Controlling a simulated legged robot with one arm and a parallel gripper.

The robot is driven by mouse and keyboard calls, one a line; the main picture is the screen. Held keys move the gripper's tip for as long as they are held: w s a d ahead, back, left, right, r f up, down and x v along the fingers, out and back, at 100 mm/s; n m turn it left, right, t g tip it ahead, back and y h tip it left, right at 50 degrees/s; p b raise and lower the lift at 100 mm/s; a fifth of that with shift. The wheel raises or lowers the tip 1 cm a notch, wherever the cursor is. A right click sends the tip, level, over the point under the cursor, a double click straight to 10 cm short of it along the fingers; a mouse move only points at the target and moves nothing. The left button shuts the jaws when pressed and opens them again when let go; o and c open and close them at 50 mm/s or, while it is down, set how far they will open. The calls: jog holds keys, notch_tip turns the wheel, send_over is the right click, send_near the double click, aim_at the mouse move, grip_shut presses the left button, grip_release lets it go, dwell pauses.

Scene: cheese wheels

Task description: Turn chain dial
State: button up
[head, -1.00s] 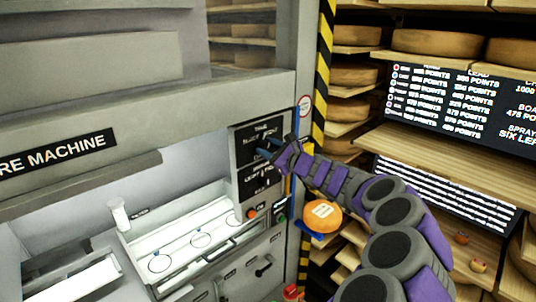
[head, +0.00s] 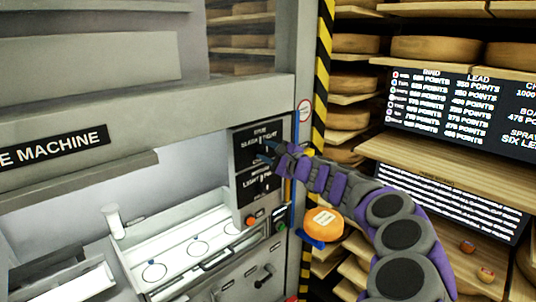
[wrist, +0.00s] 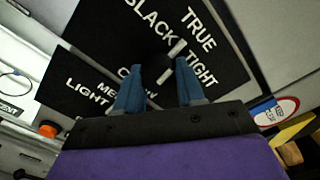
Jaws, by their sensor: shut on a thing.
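The chain dial (wrist: 174,64) is a dark round knob with a white pointer line, on a black plate lettered SLACK, TRUE and TIGHT. In the wrist view its pointer line lies toward the word TRUE. My gripper (wrist: 168,74) has its two blue fingers on either side of the knob and is shut on it. In the head view my gripper (head: 266,152) is at the upper black plate (head: 246,140), on the machine's right side, and its fingers mostly hide the dial.
A second black plate (head: 249,187) with another dial sits just below. An orange button (head: 250,221) is under it. A lit tray (head: 190,248) lies left. Right of the striped post (head: 322,80) are shelves of cheese wheels (head: 436,48), points screens and an orange wheel (head: 324,222).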

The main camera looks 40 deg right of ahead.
jog(key=o, duration=1)
jog(key=shift+a, duration=0.15)
jog(key=shift+s+d, duration=0.2)
jog(key=shift+s, duration=0.35)
jog(key=s, duration=0.5)
jog(key=s+p, duration=0.1)
jog(key=s, duration=0.5)
jog(key=s+d+p, duration=0.1)
jog(key=s, duration=0.4)
jog(key=shift+s+d, duration=0.1)
jog(key=shift+s, duration=0.05)
